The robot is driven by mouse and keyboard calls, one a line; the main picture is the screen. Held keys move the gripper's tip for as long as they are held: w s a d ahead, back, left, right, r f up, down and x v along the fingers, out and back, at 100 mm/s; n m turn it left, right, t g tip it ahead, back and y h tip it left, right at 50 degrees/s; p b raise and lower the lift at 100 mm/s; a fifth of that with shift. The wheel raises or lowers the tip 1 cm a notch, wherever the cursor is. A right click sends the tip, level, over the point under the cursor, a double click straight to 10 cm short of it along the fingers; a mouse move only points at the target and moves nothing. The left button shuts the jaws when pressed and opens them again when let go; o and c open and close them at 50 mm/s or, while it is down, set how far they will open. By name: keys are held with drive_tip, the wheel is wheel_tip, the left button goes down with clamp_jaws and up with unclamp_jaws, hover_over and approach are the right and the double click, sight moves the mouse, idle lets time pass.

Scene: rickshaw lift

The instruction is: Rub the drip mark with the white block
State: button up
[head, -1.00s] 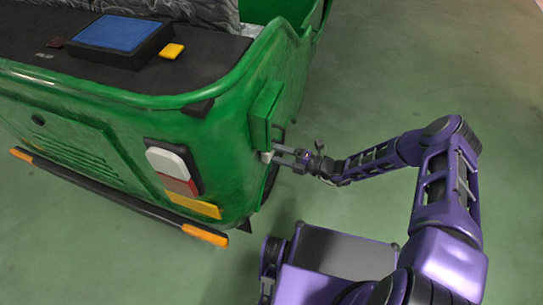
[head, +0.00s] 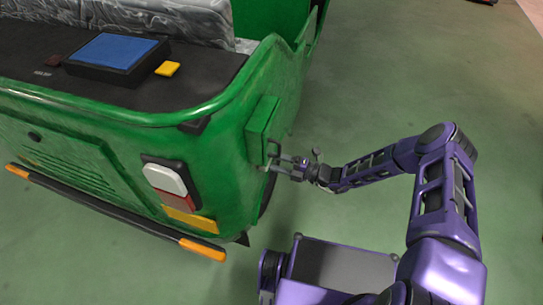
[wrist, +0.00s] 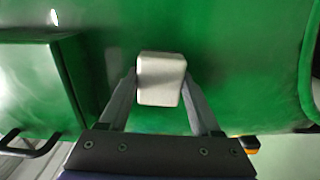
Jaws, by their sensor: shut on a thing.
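My gripper (head: 272,166) is shut on the white block, beside the rear corner of the green rickshaw (head: 225,150). In the wrist view the white block (wrist: 160,82) sits between the fingertips, in front of the green panel (wrist: 230,50). I cannot tell whether the block touches the panel. In the head view the block is mostly hidden by the gripper and the corner. A darker patch shows on the panel around the fingers in the wrist view, but I cannot tell whether it is the drip mark or shadow.
A green box (head: 262,130) juts from the panel just above the gripper; the wrist view shows it at left, with a dark handle (wrist: 30,146) below. A tail lamp (head: 167,180) and a dark bumper bar (head: 110,210) lie to the left.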

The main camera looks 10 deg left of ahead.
drive_tip(key=shift+s+a+p, duration=0.25)
drive_tip(key=shift+s+p, duration=0.1)
drive_tip(key=shift+s, duration=0.9)
drive_tip(key=shift+r+p, duration=0.45)
drive_tip(key=shift+r, duration=0.4)
drive_tip(key=shift+w+d+f+b, duration=0.1)
drive_tip(key=shift+w+f+b, duration=0.05)
drive_tip(key=shift+w+b, duration=0.3)
drive_tip(key=shift+w+d+f+b, duration=0.1)
drive_tip(key=shift+w+b, duration=0.35)
drive_tip(key=shift+w+d+r+b, duration=0.15)
drive_tip(key=shift+w+b, duration=0.6)
drive_tip(key=shift+w, duration=0.4)
drive_tip(key=d, duration=0.6)
drive_tip(key=shift+s, duration=0.25)
drive_tip(key=shift+d, duration=0.2)
